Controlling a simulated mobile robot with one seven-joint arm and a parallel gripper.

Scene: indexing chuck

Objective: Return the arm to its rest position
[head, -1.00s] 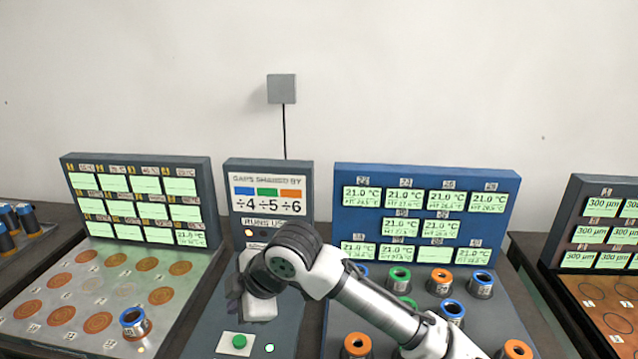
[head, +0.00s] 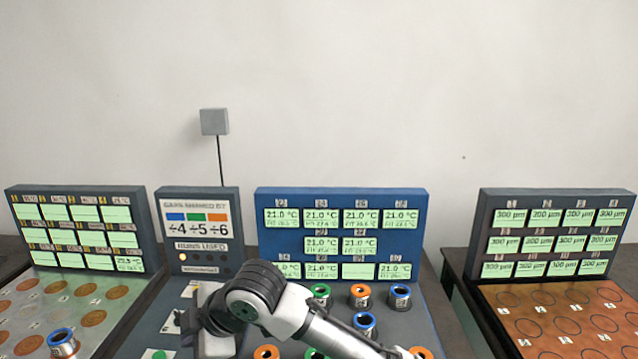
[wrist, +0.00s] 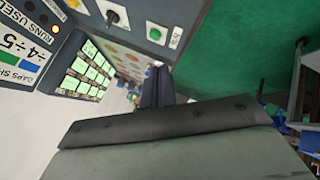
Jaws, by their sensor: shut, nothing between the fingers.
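My arm reaches in from the bottom right of the head view and bends at a dark joint. My gripper (head: 208,342) hangs at the arm's end, low in front of the small grey panel (head: 198,240). Its tips are out of sight in the head view. In the wrist view the grey gripper body fills the lower middle, with the dark fingers (wrist: 157,87) beyond it, close together. Nothing shows held between them.
The blue display board (head: 342,235) stands right of the grey panel, with several coloured-ring collars before it. A blue-ringed collar (head: 62,341) sits on the left plate. A copper-coloured plate (head: 560,318) lies at the right. A green button (wrist: 155,34) shows in the wrist view.

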